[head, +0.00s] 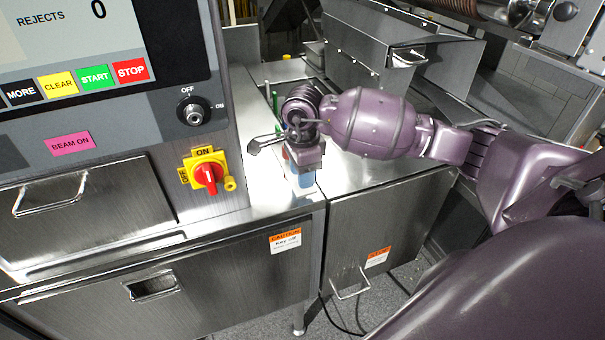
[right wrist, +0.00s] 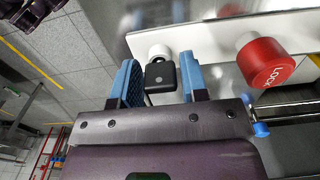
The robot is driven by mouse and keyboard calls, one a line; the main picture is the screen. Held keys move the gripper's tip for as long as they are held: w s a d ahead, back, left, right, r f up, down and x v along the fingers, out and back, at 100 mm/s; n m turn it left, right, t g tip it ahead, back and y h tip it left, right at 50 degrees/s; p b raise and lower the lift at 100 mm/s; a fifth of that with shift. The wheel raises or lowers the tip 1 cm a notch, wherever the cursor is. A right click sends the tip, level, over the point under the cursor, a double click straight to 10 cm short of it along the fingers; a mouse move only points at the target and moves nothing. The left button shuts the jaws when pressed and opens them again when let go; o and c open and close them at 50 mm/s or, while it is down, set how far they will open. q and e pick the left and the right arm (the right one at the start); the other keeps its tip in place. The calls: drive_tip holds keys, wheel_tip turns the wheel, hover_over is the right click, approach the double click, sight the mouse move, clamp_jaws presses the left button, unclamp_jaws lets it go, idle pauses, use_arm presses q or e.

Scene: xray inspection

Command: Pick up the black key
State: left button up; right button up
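The black key (right wrist: 160,76) shows in the right wrist view as a small dark square head in front of a white round fitting (right wrist: 159,52) on a pale panel. My right gripper (right wrist: 161,72) has its two blue fingers apart, one on each side of the key head. The right finger is very close to the key; I cannot tell whether it touches. In the head view my right gripper (head: 303,178) points down over the steel counter, and the key cannot be made out there. My left gripper is not in view.
A red knob marked LOCK (right wrist: 267,64) sits right of the key on the pale panel (right wrist: 215,45). In the head view, a control cabinet with a red-and-yellow switch (head: 207,173) stands left of my right gripper. A steel hood (head: 365,45) stands behind my arm.

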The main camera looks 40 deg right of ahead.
drive_tip(key=c, duration=0.5)
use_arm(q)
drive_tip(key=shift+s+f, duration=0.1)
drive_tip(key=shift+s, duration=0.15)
use_arm(e)
drive_tip(key=shift+c, duration=0.2)
drive_tip(key=shift+r, duration=0.45)
drive_tip(key=r, duration=0.2)
drive_tip(key=shift+s+r, duration=0.3)
drive_tip(key=shift+s, duration=0.05)
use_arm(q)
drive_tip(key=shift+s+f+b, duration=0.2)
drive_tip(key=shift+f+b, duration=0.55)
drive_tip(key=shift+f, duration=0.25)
use_arm(e)
drive_tip(key=s+a, duration=0.4)
drive_tip(key=s, duration=1.2)
drive_tip(key=shift+s, duration=0.4)
drive_tip(key=shift+a, duration=0.1)
